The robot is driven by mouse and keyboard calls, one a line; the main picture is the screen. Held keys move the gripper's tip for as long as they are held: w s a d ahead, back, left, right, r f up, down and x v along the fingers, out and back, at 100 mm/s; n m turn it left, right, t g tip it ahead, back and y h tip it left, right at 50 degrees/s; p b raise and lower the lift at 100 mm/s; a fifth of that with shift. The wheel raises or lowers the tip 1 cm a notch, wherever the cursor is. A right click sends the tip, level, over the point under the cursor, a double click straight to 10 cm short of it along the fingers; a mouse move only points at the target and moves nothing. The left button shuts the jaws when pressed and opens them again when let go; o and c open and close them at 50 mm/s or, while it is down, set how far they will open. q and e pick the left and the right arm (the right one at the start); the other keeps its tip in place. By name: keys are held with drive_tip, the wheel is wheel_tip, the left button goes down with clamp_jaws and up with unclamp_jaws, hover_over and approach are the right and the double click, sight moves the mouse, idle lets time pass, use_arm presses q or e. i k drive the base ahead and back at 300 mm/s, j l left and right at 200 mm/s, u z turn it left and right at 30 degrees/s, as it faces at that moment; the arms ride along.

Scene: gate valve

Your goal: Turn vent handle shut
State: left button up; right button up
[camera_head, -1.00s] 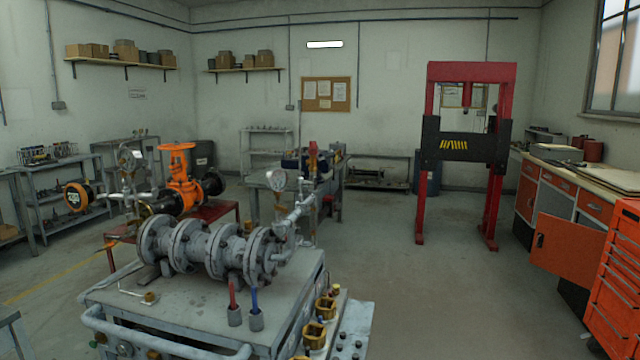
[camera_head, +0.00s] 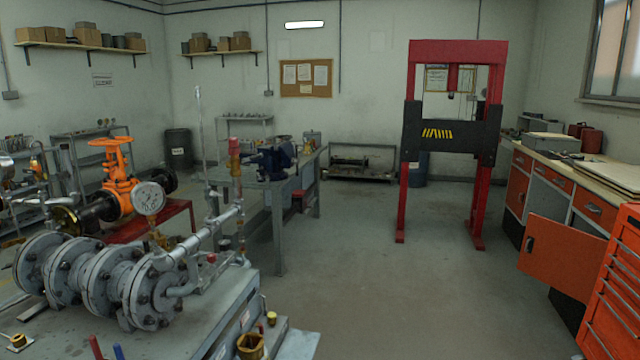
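A grey flanged pipe assembly (camera_head: 95,282) lies on a metal cart at the lower left. A thin pipe (camera_head: 205,238) runs up and right from its end flange, with a round pressure gauge (camera_head: 149,198) near it. A small red part (camera_head: 212,258) sits low beside this pipe, and a red-topped upright fitting (camera_head: 235,147) stands above. I cannot tell which of these, if either, is the vent handle, or how it is turned. An orange gate valve (camera_head: 118,175) with a handwheel stands behind. Neither gripper is in view.
The grey cart (camera_head: 190,318) fills the lower left. A workbench (camera_head: 290,190) with a blue vise (camera_head: 275,160) stands behind it. A red press frame (camera_head: 402,190) and an orange tool cabinet (camera_head: 610,285) are to the right. The middle floor is open.

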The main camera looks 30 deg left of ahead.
sight(225, 195)
drive_tip(key=i+l, duration=0.1)
drive_tip(key=i, duration=1.1)
drive_tip(key=i+l+u, duration=0.15)
drive_tip(key=i+u, duration=0.25)
drive_tip(key=i+l+u, duration=0.2)
drive_tip(key=u, duration=0.25)
drive_tip(key=i+l+u, duration=0.4)
drive_tip(key=k+j, duration=0.1)
